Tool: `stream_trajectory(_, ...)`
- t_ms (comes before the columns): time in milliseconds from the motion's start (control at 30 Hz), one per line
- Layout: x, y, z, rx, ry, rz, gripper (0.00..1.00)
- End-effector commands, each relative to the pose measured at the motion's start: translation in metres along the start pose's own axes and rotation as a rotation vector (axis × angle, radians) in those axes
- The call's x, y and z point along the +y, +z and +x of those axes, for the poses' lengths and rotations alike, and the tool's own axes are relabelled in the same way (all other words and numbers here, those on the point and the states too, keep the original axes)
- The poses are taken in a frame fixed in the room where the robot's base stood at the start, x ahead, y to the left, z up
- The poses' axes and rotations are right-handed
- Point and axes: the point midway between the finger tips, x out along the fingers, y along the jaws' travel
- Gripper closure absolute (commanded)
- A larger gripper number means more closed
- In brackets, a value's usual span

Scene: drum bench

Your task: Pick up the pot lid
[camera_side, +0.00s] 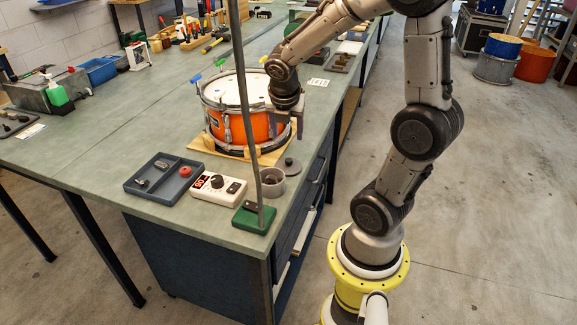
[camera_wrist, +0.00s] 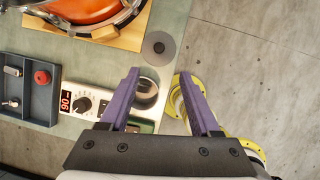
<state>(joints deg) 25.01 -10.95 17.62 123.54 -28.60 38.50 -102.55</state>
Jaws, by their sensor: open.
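The pot lid is a small grey disc with a dark knob (camera_side: 289,165), lying on the bench near its right edge. In the wrist view the lid (camera_wrist: 158,47) lies flat beyond my fingertips, apart from them. The small grey pot (camera_side: 272,182) stands open beside the lid; in the wrist view the pot (camera_wrist: 146,92) is partly covered by my left finger. My gripper (camera_wrist: 159,74) is open and empty, its purple fingers spread wide. In the side view my gripper (camera_side: 291,122) is at the right side of the drum, above the bench, its fingertips hard to make out.
An orange drum (camera_side: 222,129) on a wooden board stands close by the lid. A white device with a dial (camera_side: 216,190), a divided tray (camera_side: 166,170) and a green block with a tall rod (camera_side: 252,219) are near the front. The bench edge is close to the lid.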

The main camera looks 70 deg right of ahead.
Motion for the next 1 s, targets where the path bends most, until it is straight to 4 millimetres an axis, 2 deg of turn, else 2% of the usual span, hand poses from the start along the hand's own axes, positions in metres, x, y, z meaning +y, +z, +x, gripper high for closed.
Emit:
stream_trajectory(167, -0.003, 0.002, 0.02, 0.002, -0.009, 0.011, 0.36)
stream_trajectory(433, -0.003, 0.002, 0.069, 0.002, -0.007, 0.012, 0.36)
stream_trajectory(767, -0.002, 0.002, 0.094, 0.002, -0.004, 0.012, 0.36)
stream_trajectory(1000, 0.001, 0.004, 0.127, 0.002, -0.005, 0.013, 0.36)
